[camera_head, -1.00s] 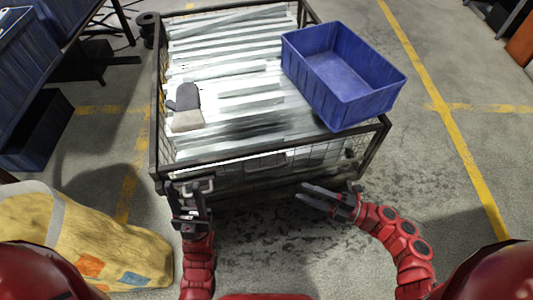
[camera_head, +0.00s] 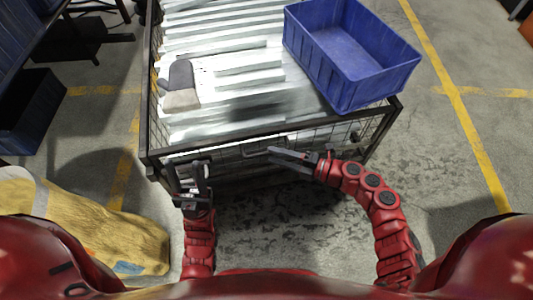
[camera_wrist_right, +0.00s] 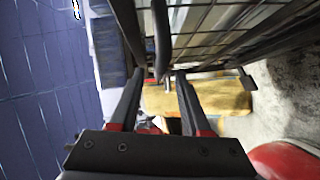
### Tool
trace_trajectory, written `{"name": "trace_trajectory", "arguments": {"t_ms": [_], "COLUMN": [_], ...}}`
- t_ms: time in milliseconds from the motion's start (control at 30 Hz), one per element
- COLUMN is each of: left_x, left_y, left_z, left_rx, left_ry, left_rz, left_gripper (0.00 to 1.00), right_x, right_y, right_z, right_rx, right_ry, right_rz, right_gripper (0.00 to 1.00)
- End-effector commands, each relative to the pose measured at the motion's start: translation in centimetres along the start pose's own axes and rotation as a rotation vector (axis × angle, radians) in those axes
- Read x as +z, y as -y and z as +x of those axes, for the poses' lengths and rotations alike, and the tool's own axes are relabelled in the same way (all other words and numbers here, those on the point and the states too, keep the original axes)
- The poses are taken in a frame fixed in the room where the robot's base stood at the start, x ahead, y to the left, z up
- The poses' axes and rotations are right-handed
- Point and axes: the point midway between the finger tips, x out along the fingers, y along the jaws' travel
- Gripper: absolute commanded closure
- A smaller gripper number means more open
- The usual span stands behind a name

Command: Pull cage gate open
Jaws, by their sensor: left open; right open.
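A dark-framed wire cage (camera_head: 150,120) holds galvanized brackets (camera_head: 215,50). Its front gate (camera_head: 325,133) of mesh faces me and looks shut. A bar-like handle (camera_head: 252,152) shows faintly on the gate, left of my right gripper's tips. My right gripper (camera_head: 270,156) is open, pointing left just before the gate. In the right wrist view a dark curved bar (camera_wrist_right: 160,35) appears between and beyond its open fingers (camera_wrist_right: 158,76); contact cannot be told. My left gripper (camera_head: 190,168) is open and empty at the gate's left end, near the cage's front left corner.
A blue bin (camera_head: 350,55) sits on the cage's right side. A grey and beige glove (camera_head: 181,85) lies on the brackets. A yellow sack-like bundle (camera_head: 85,225) is on the floor at left. A dark blue crate (camera_head: 30,115) stands left. Floor to the right is clear.

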Motion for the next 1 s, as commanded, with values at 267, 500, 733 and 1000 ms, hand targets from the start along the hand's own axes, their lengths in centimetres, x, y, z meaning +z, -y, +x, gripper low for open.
{"name": "trace_trajectory", "arguments": {"t_ms": [267,500,733,1000], "left_x": [0.1,0.1,0.1,0.1], "left_y": [0.0,0.0,0.0,0.0], "left_z": [-0.5,-0.5,-0.5,-0.5], "left_rx": [0.000,0.000,0.000,0.000], "left_ry": [0.000,0.000,0.000,0.000], "left_rz": [0.000,0.000,0.000,0.000], "left_gripper": [0.50,0.50,0.50,0.50], "right_x": [-0.1,-0.1,-0.1,-0.1], "right_y": [0.1,0.1,0.0,0.1], "right_z": [3.4,3.7,3.7,3.7], "right_rx": [-0.001,-0.001,-0.001,-0.001], "right_ry": [-0.002,0.000,-0.001,-0.001], "right_rz": [0.001,0.001,0.001,0.001], "right_gripper": [0.53,0.53,0.78,1.00]}}
